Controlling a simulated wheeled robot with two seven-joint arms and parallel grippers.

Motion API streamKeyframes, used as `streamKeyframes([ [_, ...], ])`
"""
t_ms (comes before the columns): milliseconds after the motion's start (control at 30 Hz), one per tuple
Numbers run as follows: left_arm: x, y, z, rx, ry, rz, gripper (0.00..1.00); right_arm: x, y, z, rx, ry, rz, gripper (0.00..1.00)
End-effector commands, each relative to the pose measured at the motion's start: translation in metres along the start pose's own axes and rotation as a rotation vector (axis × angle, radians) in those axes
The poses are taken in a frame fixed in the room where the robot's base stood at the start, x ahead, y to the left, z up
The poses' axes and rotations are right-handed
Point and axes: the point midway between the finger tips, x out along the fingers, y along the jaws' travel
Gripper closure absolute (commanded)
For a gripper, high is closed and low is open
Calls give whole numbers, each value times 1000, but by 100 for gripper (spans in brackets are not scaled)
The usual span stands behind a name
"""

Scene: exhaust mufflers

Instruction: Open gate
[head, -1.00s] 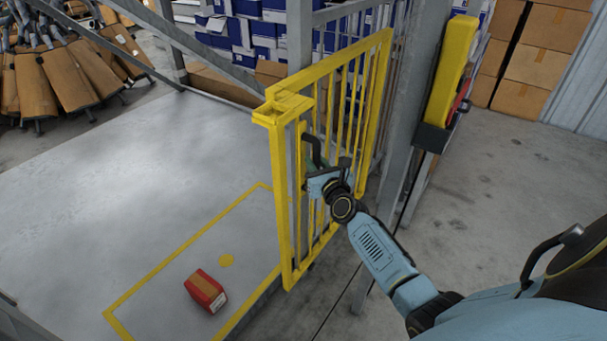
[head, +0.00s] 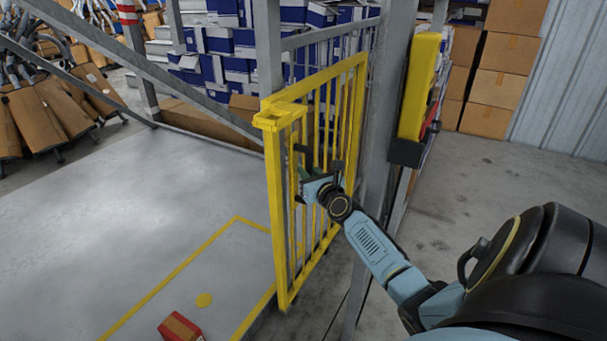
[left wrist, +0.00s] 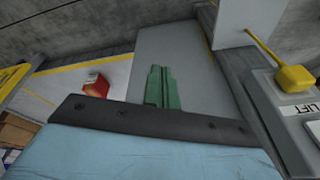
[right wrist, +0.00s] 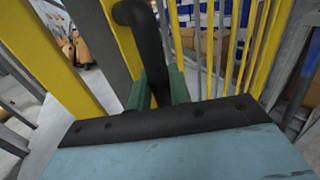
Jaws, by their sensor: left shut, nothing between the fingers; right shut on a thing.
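The yellow barred gate (head: 276,215) stands swung out at an angle, hinged near the grey post (head: 385,130), with the platform floor open at its left. My right gripper (head: 308,178) is shut on the gate's dark handle (right wrist: 148,45), which rises between the green fingers in the right wrist view. The left gripper (left wrist: 158,88) is out of the head view. The left wrist view shows its green fingers together and empty, with floor below them.
A red box (head: 181,327) lies on the platform (head: 120,230) near a yellow floor line. A yellow control box (head: 418,85) hangs on the grey post. In the left wrist view a panel marked LIFT (left wrist: 298,112) and a yellow lever (left wrist: 290,75) are close at the right.

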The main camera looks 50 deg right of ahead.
Motion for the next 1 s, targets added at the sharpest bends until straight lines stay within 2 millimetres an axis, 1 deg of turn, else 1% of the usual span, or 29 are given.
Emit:
streamKeyframes([
  [67,0,0,0,0,0,0,100,-1,-2,-3,-1,7,-3,100],
  [100,0,0,0,0,0,0,100,-1,-1,-3,-1,6,-2,78],
  [133,0,0,0,0,0,0,100,0,-1,-3,-1,6,-2,74],
  [433,0,0,0,0,0,0,100,-1,0,-1,0,2,0,74],
  [533,-1,0,-1,0,6,0,100,-6,1,-1,0,3,0,74],
  [567,2,-1,0,0,4,-2,100,-9,1,-1,1,3,0,74],
  [600,10,-4,4,2,-8,-6,100,-13,1,0,1,3,0,74],
  [667,17,-7,8,3,-16,-11,100,-22,1,0,2,3,0,74],
  [733,25,-10,13,5,-23,-16,100,-35,1,0,0,4,0,74],
  [833,37,-15,20,7,-32,-23,100,-58,0,0,1,5,-1,74],
  [1000,49,-20,28,9,-39,-30,100,-93,-1,-1,0,5,-2,74],
])
